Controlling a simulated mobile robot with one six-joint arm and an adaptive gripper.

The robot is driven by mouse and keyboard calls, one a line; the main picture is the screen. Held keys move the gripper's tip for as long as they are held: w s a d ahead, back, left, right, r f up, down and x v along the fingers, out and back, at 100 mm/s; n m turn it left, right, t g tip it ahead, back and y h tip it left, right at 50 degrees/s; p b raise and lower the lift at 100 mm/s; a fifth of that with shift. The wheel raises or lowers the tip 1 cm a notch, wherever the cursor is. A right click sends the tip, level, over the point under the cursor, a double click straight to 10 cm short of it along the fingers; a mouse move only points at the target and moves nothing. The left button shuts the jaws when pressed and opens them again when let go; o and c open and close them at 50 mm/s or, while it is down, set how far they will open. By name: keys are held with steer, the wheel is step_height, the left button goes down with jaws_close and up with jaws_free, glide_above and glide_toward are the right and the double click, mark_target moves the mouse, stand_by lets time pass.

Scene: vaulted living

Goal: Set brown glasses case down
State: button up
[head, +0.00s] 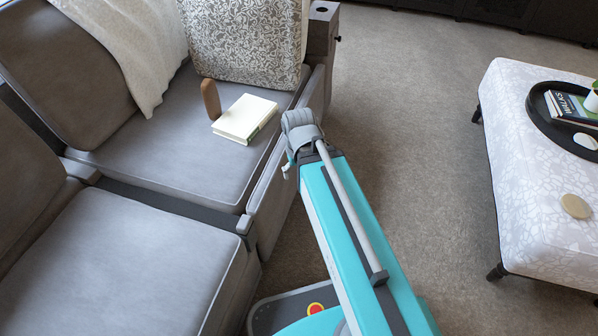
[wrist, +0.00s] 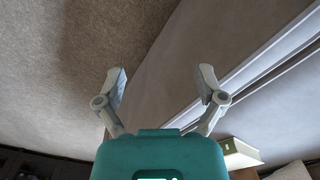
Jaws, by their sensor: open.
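A brown, rounded, elongated object that looks like the glasses case (head: 210,99) stands on end on the grey sofa seat (head: 165,150) in the head view. It is just left of a cream book, close to the patterned cushion. My gripper (wrist: 162,82) is open in the wrist view, with nothing between its fingers. In the head view it is mostly hidden by my arm, with a small part showing by the sofa's front edge. It is apart from the case, to its right and nearer the camera.
The cream book (head: 245,118) also shows in the wrist view (wrist: 240,154). A patterned cushion (head: 243,40) leans behind it. A white patterned ottoman (head: 535,165) at right holds a black tray (head: 541,106) and a tan oval object (head: 576,206). Carpet (head: 415,130) lies clear between.

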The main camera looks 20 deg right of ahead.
mark_target(203, 90)
stand_by(0.5)
